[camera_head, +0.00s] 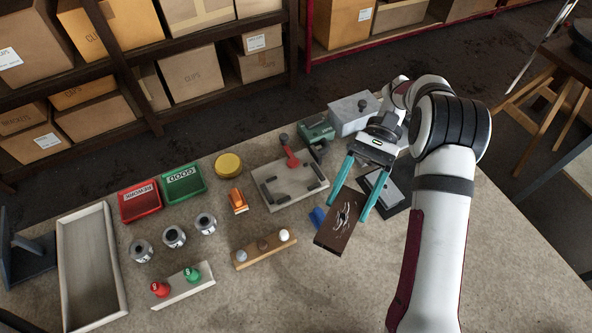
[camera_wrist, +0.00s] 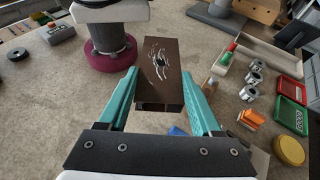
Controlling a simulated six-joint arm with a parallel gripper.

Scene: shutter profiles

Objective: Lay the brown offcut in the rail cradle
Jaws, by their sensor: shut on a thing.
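The brown offcut (camera_head: 335,234) is a dark brown profile with white scratch marks on its face. My gripper (camera_head: 349,205) is shut on it at the right front of the table. In the wrist view the offcut (camera_wrist: 160,62) lies between the two teal fingers, with a hollow end facing the camera. Its height above the table is hard to judge. A dark blue-grey stand (camera_head: 30,262) with an upright part is at the far left edge, partly cut off; I cannot tell for sure whether it is the rail cradle.
A pale board with dark blocks and a red-handled clamp (camera_head: 290,185) is behind the offcut. The front middle is clear.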

